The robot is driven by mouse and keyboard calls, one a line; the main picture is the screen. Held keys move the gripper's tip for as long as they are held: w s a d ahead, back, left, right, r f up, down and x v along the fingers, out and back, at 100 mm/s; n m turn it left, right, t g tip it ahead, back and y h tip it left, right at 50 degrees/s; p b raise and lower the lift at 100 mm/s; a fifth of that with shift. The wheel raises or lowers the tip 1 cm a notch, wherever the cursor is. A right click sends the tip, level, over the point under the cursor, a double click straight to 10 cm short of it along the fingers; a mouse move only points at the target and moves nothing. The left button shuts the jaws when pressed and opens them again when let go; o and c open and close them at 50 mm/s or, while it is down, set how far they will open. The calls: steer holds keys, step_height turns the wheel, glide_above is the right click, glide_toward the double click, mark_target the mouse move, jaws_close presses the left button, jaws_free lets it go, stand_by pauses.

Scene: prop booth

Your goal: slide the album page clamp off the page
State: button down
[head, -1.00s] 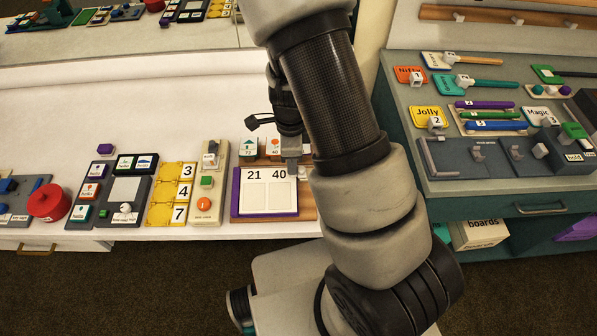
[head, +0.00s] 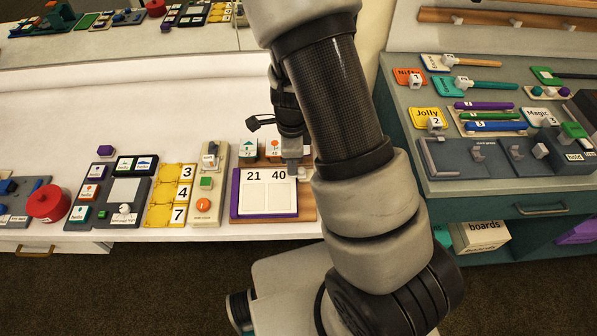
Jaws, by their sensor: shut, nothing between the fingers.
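My gripper (head: 293,168) points down at the page's upper right edge, close to the 40. It looks shut, with nothing seen between its fingers. My arm covers the area just right of it. I cannot clearly make out the page clamp; a small pale part (head: 307,172) beside the fingertips may belong to it.
Small numbered cards (head: 248,149) stand behind the page. Left of it are a beige panel (head: 206,190) with a green block and orange disc, and yellow number tiles (head: 171,195). A teal cabinet (head: 490,190) with several props stands at the right.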

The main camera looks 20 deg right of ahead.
mark_target(302, 171)
steer(key=shift+s+d+f, duration=0.4)
steer(key=shift+d+f, duration=0.1)
steer(key=shift+d, duration=0.1)
steer(key=shift+s+d+f, duration=0.35)
steer(key=shift+d+f, duration=0.15)
steer(key=shift+d, duration=0.1)
steer(key=shift+d+b, duration=0.3)
steer(key=shift+s+d, duration=0.25)
steer(key=shift+d, duration=0.4)
steer(key=shift+r, duration=0.2)
steer(key=r+p, duration=0.1)
steer(key=p, duration=0.1)
steer(key=w+r+p, duration=0.1)
steer(key=r+p, duration=0.1)
steer(key=shift+r+g, duration=0.25)
steer(key=shift+g, duration=0.05)
steer(key=shift+s+d+r+p, duration=0.1)
steer(key=shift+d+r+p, duration=0.05)
steer(key=shift+r+p, duration=0.3)
steer(key=shift+s+d+r+p, duration=0.1)
steer(key=shift+r+p, duration=0.25)
steer(key=shift+r, duration=0.2)
steer(key=shift+w+a+r+p, duration=0.15)
steer(key=shift+a+r+p, duration=0.2)
steer(key=shift+a, duration=0.15)
